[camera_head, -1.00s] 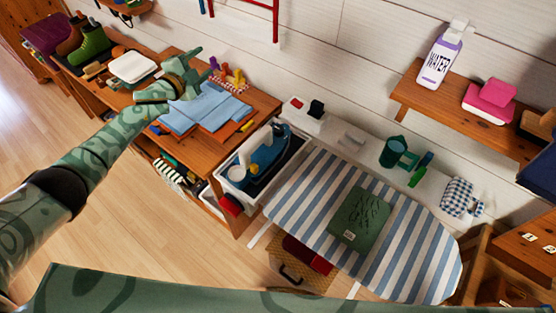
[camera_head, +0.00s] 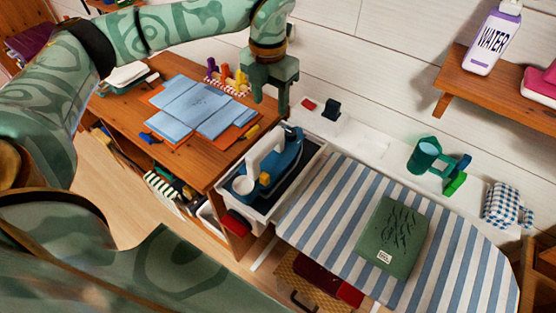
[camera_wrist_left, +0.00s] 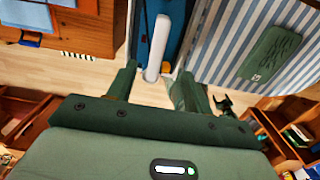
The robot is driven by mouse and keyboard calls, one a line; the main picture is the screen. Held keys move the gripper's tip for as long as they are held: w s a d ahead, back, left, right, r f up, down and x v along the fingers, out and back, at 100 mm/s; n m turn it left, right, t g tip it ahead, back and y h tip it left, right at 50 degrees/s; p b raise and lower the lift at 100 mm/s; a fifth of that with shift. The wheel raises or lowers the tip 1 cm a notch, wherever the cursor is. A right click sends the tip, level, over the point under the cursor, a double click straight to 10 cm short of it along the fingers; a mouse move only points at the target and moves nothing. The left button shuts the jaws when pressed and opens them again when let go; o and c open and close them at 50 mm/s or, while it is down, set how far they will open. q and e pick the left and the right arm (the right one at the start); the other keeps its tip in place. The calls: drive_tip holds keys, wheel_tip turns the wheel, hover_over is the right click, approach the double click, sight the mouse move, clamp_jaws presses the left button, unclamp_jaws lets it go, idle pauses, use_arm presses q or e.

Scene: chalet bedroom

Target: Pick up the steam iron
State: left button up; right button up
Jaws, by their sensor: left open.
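The steam iron (camera_head: 289,155) is blue with a white handle and stands in a white-rimmed tray (camera_head: 309,163) at the left end of the ironing board (camera_head: 335,188). My left gripper (camera_head: 271,97) is in the air above and behind the iron in the head view, pointing down, open and empty. In the left wrist view the iron's white handle (camera_wrist_left: 157,48) shows just ahead of the gap between the open fingers (camera_wrist_left: 154,78), with part of its blue body beside it. I see no contact. My right gripper is out of view.
A wooden bench (camera_head: 190,152) with blue folded cloth (camera_head: 195,105) is at left.

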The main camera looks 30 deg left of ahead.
sight(270, 138)
use_arm(q)
wheel_tip(270, 138, down, 10)
drive_tip(key=shift+s+f+b, duration=0.1)
drive_tip(key=shift+f+b, duration=0.15)
drive_tip(key=shift+b, duration=0.55)
wheel_tip(270, 138, down, 6)
drive_tip(key=shift+a+r+b, duration=0.1)
drive_tip(key=shift+a+b, duration=0.05)
drive_tip(key=shift+b, duration=0.3)
clamp_jaws()
drive_tip(key=shift+r, duration=0.15)
